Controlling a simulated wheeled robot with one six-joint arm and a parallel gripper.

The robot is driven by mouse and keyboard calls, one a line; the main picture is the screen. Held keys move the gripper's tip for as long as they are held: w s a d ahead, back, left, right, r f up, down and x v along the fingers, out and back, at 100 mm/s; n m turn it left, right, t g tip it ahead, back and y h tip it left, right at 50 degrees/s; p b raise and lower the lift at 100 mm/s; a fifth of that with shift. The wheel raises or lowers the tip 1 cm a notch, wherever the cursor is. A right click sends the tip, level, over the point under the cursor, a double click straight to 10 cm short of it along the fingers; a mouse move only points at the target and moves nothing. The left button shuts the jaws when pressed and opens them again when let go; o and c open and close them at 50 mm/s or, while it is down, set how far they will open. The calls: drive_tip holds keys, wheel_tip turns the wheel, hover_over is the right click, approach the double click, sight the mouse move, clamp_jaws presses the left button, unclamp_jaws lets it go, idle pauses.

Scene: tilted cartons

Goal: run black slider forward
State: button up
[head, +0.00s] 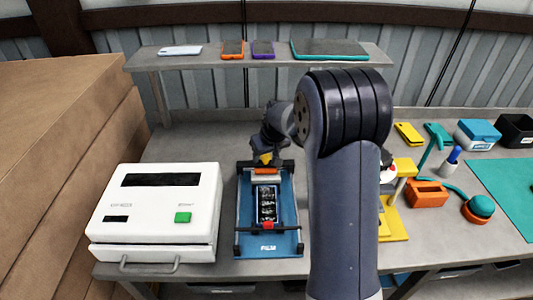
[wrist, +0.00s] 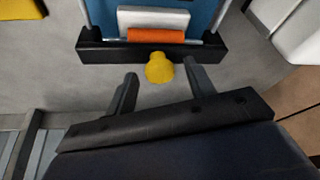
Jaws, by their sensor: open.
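The film device (head: 243,210) has a blue base with side rails and stands on the bench. A black crossbar (head: 285,166) spans its far end, with an orange strip on it and a yellow knob (head: 266,158) on its far side. In the wrist view the black crossbar (wrist: 100,50) and the yellow knob (wrist: 159,69) are close up. My gripper (wrist: 160,72) is open, its fingers on either side of the knob with gaps showing. A second thin black bar with a red block (head: 267,226) crosses the near end.
A white machine (head: 150,225) with a green button stands close left of the device. A yellow stand (head: 394,228) is to the right, partly behind my arm. A shelf (head: 200,61) with phones runs behind. Bare bench lies behind the device.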

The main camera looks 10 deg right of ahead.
drive_tip(key=shift+c, duration=0.4)
clamp_jaws()
drive_tip(key=s+a+b, duration=0.1)
drive_tip(key=s, duration=0.5)
drive_tip(key=s+a+b, duration=0.1)
drive_tip(key=s+b, duration=0.1)
drive_tip(key=s, duration=0.4)
drive_tip(key=s+a+b, duration=0.1)
drive_tip(key=s, duration=0.5)
drive_tip(key=shift+s+a+b, duration=0.1)
drive_tip(key=shift+a+b, duration=0.2)
drive_tip(key=shift+b, duration=0.05)
drive_tip(key=shift+o, duration=0.4)
unclamp_jaws()
drive_tip(key=v, duration=1.1)
